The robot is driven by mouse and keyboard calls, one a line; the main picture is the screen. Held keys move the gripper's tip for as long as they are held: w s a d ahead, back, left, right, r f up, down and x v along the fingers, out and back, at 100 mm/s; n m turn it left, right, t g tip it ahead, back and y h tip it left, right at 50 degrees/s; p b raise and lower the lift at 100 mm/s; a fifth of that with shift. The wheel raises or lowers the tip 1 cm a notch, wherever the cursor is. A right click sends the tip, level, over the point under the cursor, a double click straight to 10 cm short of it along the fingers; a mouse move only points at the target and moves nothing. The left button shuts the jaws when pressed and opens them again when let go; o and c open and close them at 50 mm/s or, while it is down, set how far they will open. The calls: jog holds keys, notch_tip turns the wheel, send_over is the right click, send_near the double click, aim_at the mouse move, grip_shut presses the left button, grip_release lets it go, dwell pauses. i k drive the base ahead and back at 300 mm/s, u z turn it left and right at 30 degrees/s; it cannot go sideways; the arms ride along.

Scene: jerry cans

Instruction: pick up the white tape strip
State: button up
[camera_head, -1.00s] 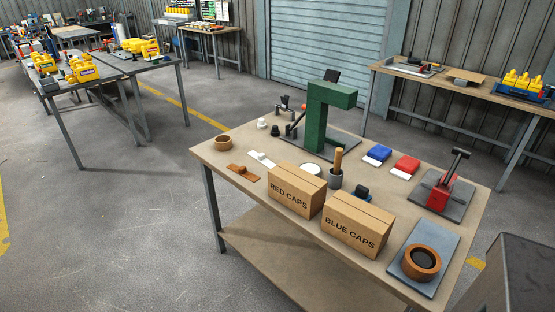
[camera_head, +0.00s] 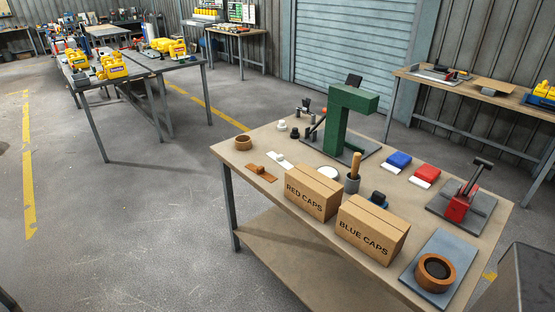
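A white strip (camera_head: 279,160) that looks like the tape strip lies flat on the near workbench (camera_head: 415,207), toward its left end. A small white piece sits on it or right beside it; I cannot tell which. An orange-brown strip (camera_head: 261,173) with a small block on it lies just in front and to the left. The box marked RED CAPS (camera_head: 312,190) stands to the right, close to the white strip's near end. My gripper is not in view.
A green C-shaped press (camera_head: 335,125) stands behind the strip. A wooden ring (camera_head: 243,143) lies left. A box marked BLUE CAPS (camera_head: 372,228), a cup with a wooden handle (camera_head: 353,180) and a red clamp (camera_head: 462,205) stand right. Open floor lies left of the bench.

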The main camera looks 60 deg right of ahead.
aim_at(279, 158)
jog(key=u, duration=0.05)
jog(key=i, duration=0.9)
jog(key=z, duration=0.05)
